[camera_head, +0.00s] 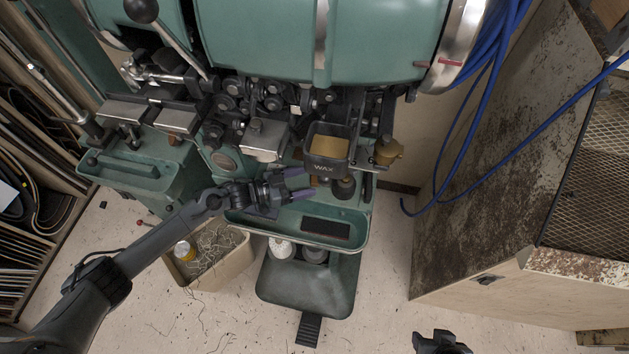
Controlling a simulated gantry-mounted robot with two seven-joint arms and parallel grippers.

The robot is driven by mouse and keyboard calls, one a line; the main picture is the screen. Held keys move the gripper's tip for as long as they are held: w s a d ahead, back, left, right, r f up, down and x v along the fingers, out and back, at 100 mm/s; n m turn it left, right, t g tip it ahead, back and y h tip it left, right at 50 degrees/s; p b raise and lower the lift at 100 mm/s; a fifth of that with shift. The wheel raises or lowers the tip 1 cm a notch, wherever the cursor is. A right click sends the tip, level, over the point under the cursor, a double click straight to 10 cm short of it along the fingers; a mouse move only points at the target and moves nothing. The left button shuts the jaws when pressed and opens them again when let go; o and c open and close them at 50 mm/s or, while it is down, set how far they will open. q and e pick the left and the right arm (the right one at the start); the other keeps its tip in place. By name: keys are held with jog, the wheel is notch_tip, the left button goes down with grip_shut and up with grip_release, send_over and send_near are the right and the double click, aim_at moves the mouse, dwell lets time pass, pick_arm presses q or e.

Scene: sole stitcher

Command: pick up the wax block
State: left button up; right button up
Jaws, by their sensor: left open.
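The wax block (328,146) is a tan-yellow slab in a dark pot marked "WAX" (326,166) on the front of the green stitching machine. My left gripper (302,183) is open, with its purple-grey fingers pointing right, just below and left of the wax pot. Nothing shows between its fingers, and it is apart from the wax block. My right gripper (440,343) shows only in part at the bottom edge, far below the wax pot; its fingertips are not clear.
A green tray (275,225) with a dark pad (326,228) lies below my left gripper. A brass cup (388,151) stands right of the wax pot. A bin of thread scraps (243,262) stands on the floor. Blue cables (477,130) hang at right.

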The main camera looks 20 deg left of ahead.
pick_arm(q)
jog(key=shift+x, duration=0.9)
jog(key=c, duration=1.2)
